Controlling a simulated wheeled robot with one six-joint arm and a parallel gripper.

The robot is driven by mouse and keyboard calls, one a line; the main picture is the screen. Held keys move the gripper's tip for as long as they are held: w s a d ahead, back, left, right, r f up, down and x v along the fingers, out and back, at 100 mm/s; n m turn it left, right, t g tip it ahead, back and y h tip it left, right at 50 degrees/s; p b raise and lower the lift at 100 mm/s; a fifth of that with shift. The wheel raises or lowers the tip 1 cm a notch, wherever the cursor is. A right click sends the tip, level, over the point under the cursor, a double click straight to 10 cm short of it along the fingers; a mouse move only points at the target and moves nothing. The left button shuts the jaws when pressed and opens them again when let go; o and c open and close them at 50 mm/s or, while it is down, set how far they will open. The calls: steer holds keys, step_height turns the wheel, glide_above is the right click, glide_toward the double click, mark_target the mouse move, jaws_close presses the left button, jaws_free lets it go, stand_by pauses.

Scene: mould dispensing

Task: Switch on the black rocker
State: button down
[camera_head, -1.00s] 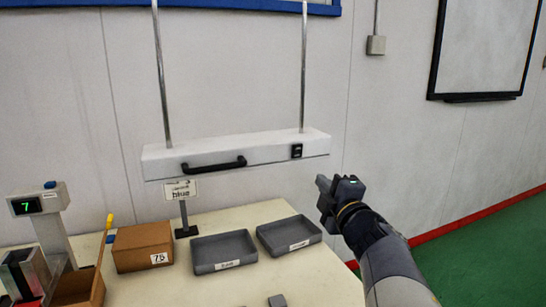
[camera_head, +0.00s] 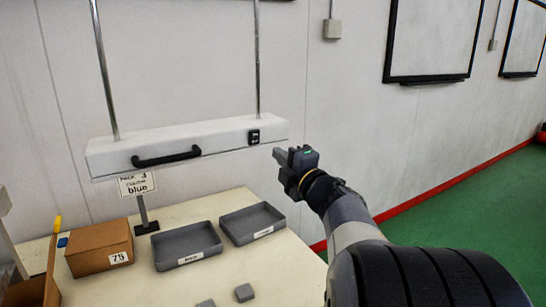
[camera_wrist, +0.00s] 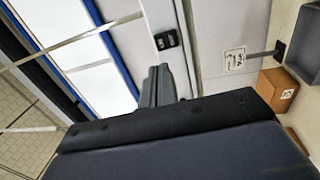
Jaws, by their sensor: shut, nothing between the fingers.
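The black rocker (camera_head: 254,137) sits on the front face of a white hanging bar (camera_head: 215,140), near its right end. It also shows in the wrist view (camera_wrist: 167,40), just beyond my fingertips. My gripper (camera_head: 281,155) is shut and empty, to the right of the rocker and a little lower in the head view. In the wrist view the closed fingers (camera_wrist: 158,72) point toward the rocker, with a small gap in the picture. I cannot tell which way the rocker is tipped.
A black handle (camera_head: 166,157) is on the bar, left of the rocker.

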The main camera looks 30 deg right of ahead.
mark_target(255, 134)
steer(key=w, duration=0.3)
steer(key=w+r+p, duration=0.1)
steer(key=w, duration=0.6)
steer(key=shift+a+r+p, duration=0.15)
steer(key=shift+p, duration=0.2)
steer(key=shift+r, duration=0.1)
